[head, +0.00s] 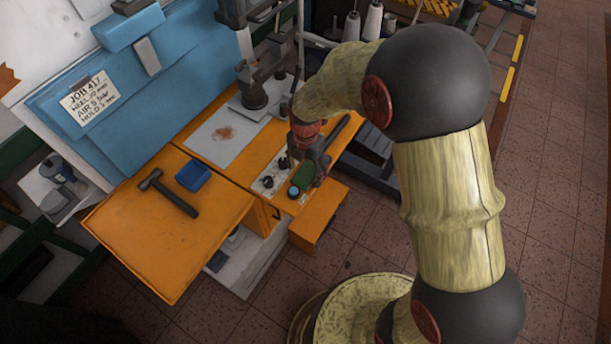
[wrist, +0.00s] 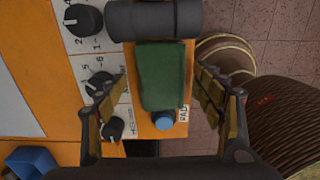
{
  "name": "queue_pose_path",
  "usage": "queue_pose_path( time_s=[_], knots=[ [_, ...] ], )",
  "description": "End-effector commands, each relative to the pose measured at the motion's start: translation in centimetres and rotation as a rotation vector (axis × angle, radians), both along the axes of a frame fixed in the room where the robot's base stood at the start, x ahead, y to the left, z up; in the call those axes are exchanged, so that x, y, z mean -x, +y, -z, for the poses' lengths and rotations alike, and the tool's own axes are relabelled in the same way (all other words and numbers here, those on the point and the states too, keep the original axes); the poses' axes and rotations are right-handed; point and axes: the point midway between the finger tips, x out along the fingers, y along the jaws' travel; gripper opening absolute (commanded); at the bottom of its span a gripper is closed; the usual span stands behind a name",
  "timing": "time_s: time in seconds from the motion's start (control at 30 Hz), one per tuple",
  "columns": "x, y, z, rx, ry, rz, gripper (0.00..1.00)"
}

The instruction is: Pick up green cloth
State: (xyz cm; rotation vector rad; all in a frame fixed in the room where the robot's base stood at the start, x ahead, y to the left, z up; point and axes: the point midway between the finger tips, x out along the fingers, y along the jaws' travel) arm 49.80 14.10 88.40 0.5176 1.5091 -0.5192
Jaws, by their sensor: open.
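The green cloth (wrist: 162,75) lies folded on the orange bench edge, in the middle of the wrist view. In the head view it shows as a small green patch (head: 302,177), partly hidden by my gripper (head: 316,168). In the wrist view my gripper (wrist: 160,88) is open, with one finger on each side of the cloth. I see no clear contact between the fingers and the cloth. The height of the fingertips above the bench is hard to tell.
A dark cylinder (wrist: 155,20) lies against the cloth's far end. A blue button (wrist: 163,121) sits at its near end, and a panel with black knobs (wrist: 83,20) is to the left. A hammer (head: 168,192) and blue bin (head: 193,175) rest on the bench's left part.

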Motion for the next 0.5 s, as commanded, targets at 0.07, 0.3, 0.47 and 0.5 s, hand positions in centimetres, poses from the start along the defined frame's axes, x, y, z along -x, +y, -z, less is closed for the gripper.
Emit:
queue_pose_path(
  time_s=[0.07, 0.3, 0.47, 0.5],
  knots=[
    [-0.07, 0.02, 0.07, -0.001, -0.002, 0.0, 0.68],
    [-0.04, 0.02, -0.01, 0.0, -0.001, 0.0, 0.62],
    [-0.04, 0.02, -0.01, 0.0, -0.001, 0.0, 0.53],
    [-0.03, 0.02, -0.01, 0.0, -0.001, 0.0, 0.51]
  ],
)
